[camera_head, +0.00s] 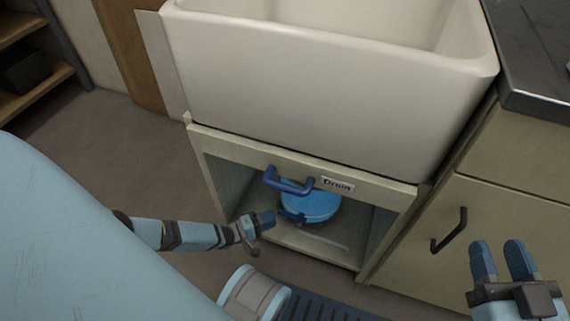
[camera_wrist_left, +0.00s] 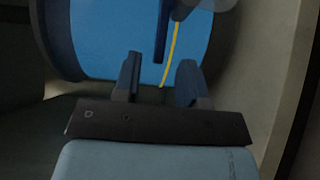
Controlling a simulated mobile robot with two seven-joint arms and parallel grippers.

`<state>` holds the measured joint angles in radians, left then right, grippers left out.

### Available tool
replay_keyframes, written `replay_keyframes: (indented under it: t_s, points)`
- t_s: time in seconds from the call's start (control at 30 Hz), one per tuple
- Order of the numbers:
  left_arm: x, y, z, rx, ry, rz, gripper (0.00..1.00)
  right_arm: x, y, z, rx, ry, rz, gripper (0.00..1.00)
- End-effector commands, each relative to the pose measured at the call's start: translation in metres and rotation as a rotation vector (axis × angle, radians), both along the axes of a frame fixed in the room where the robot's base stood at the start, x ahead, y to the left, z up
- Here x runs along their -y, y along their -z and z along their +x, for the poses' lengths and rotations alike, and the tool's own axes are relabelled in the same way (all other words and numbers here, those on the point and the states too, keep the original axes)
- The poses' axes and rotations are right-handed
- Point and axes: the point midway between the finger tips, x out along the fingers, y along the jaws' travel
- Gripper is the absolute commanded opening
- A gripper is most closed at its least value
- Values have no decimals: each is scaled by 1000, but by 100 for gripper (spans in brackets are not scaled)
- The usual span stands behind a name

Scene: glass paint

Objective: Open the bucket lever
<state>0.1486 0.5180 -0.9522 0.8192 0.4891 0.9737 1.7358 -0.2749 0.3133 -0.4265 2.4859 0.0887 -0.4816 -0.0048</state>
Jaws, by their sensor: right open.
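The blue bucket (camera_head: 312,204) stands inside the open cabinet under the sink; its rounded blue side fills the upper part of the left wrist view (camera_wrist_left: 105,40). A dark blue bar, which looks like the bucket lever (camera_wrist_left: 163,40), runs down in front of that side, by a yellow line. My left gripper (camera_head: 270,218) reaches into the cabinet opening beside the bucket. In the left wrist view its fingers (camera_wrist_left: 158,80) are apart, with the bar's lower end between or just beyond their tips; contact is unclear. My right gripper (camera_head: 503,262) is open and empty at the lower right.
A blue handle (camera_head: 289,182) labelled "Drain" sits on the cabinet's front rail (camera_head: 230,151), above the bucket. The white sink (camera_head: 320,90) overhangs the opening. A closed cabinet door (camera_head: 490,225) with a dark handle is at right. A dark slatted mat (camera_head: 325,306) lies in front.

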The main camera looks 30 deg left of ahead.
Motion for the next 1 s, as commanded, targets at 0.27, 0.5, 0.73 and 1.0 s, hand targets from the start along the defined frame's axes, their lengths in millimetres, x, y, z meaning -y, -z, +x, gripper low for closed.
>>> replay_keyframes:
  t_s: [0.27, 0.5, 0.73, 1.0]
  points:
    - [24, 2, 39, 2, 1, 1, 38, 3, -1, 5, 74, 4, -38, 43]
    - [29, 0, 48, 0, 0, 2, 38, 4, -1, 5, 91, 4, -52, 43]
    - [29, 0, 48, 0, 0, 2, 34, 4, -2, 4, 93, 3, -54, 43]
    - [29, 0, 48, 0, 0, 2, 0, 4, -3, 5, 94, 3, -51, 43]
